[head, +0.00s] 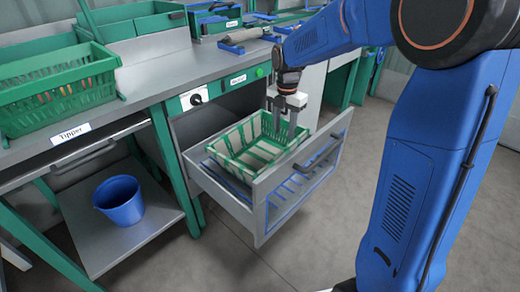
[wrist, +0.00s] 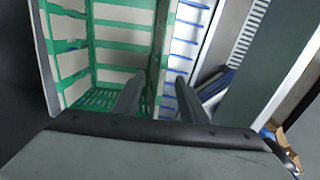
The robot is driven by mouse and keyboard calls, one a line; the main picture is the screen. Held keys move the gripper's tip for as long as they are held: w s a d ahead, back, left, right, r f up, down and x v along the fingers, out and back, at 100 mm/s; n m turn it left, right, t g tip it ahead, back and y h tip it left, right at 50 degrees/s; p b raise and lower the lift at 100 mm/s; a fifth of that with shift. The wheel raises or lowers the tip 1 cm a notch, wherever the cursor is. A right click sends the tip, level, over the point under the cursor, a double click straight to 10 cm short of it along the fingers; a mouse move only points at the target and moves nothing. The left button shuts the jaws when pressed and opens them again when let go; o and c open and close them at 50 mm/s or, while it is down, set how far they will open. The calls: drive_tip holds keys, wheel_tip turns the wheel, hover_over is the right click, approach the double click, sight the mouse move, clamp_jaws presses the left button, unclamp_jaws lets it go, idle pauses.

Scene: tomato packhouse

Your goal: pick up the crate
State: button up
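A green slatted crate (head: 236,141) sits in the pulled-out grey drawer (head: 262,208) below the bench. It also fills the left and middle of the wrist view (wrist: 95,99). My gripper (head: 284,132) points down at the crate's right side, with its fingers apart. In the wrist view my gripper (wrist: 158,82) has one finger on the crate's inner side and one towards the blue-lined drawer space. The crate's green side wall shows between them, with gaps beside the fingers. I cannot tell whether either finger touches the crate.
Another green crate (head: 62,91) stands on the bench at the left, above the "Tipper" label (head: 70,134). A blue bucket (head: 120,201) stands on the lower shelf. A green caddy (head: 215,20) stands at the back of the bench. The floor before the drawer is clear.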

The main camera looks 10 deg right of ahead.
hover_over(284, 150)
drive_tip(key=f, duration=0.4)
drive_tip(key=shift+w+a, duration=0.25)
drive_tip(key=shift+s+d+f, duration=0.1)
drive_tip(key=shift+d+f, duration=0.05)
drive_tip(key=shift+f, duration=1.2)
drive_tip(key=shift+d+f, duration=0.1)
drive_tip(key=shift+f, duration=1.25)
clamp_jaws()
